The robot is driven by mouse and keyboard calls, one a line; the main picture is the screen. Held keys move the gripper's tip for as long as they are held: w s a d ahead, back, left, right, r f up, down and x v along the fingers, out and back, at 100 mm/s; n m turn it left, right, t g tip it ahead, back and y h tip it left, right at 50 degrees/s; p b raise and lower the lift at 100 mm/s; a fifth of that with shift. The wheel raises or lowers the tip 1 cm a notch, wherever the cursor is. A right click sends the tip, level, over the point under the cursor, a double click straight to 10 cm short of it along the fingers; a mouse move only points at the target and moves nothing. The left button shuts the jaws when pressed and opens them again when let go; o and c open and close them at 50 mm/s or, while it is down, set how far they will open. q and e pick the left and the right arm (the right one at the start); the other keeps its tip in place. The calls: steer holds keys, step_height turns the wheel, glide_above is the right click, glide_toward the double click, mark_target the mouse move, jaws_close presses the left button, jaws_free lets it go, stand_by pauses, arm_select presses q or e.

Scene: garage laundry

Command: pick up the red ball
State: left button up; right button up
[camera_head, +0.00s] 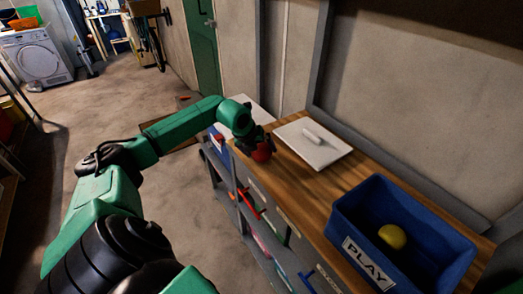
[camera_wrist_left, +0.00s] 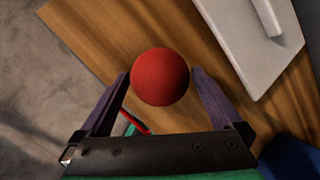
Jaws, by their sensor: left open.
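The red ball (camera_head: 262,152) rests on the wooden worktop near its front edge in the head view, partly covered by my gripper. In the left wrist view the red ball (camera_wrist_left: 160,77) shows whole, centred ahead of the jaws. My left gripper (camera_head: 258,141) is at the ball, above the worktop. In the left wrist view my left gripper (camera_wrist_left: 160,88) is open, with one finger on each side of the ball. A gap shows at the left finger; whether the right finger touches the ball I cannot tell. My right gripper is not in view.
A white board (camera_head: 318,153) with a white block on it lies behind the ball. A blue bin (camera_head: 350,232) labelled PLAY holds a yellow ball (camera_head: 393,236) at the right. The wooden worktop (camera_head: 300,190) is bare between them. Open shelves lie below its front edge.

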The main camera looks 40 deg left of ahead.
arm_select(q)
steer(key=shift+r, duration=0.1)
steer(key=c, duration=1.2)
steer(key=shift+c, duration=0.2)
steer(key=shift+r, duration=0.1)
